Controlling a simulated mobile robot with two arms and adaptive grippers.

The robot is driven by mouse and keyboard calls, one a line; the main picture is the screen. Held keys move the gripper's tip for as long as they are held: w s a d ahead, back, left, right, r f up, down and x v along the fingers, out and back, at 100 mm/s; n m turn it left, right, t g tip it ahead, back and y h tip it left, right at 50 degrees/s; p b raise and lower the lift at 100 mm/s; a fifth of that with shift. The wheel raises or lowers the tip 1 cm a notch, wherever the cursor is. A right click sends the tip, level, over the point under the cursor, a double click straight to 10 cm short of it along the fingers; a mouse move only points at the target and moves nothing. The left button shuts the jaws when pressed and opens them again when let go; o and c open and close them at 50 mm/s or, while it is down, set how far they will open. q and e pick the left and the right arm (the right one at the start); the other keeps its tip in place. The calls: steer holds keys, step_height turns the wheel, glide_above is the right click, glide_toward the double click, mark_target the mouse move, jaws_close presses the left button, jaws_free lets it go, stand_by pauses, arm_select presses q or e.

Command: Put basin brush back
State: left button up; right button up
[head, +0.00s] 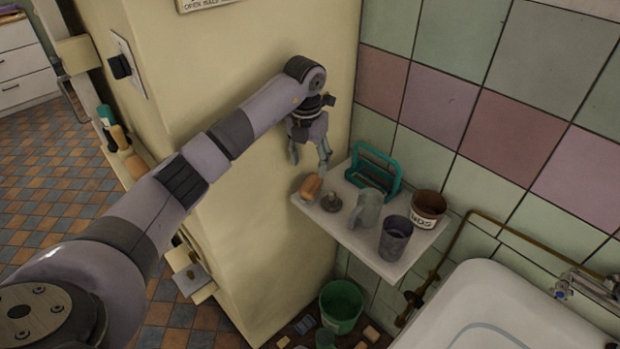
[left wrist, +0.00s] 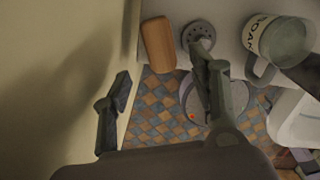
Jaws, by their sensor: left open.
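A small wooden block-like object (head: 311,187), which looks like the basin brush, lies at the left end of the white wall shelf (head: 371,247). It also shows at the top of the left wrist view (left wrist: 158,45); I cannot see bristles. My left gripper (head: 309,163) is open and empty, pointing down just above that end of the shelf. In the left wrist view its two fingers (left wrist: 165,97) are spread apart, with the wooden object beyond the gap between them. My right gripper is not in view.
Close right of the wooden object are a grey round knobbed item (head: 331,202), a grey mug (head: 366,210), a dark cup (head: 395,239) and a brown pot (head: 428,208). A teal rack (head: 376,170) stands behind. The cream wall is close left; a green bucket (head: 341,306) stands below.

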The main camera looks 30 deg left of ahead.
arm_select(q)
steer(key=shift+s+r+b, duration=0.2)
steer(key=shift+r+b, duration=0.1)
steer(key=shift+r, duration=2.05)
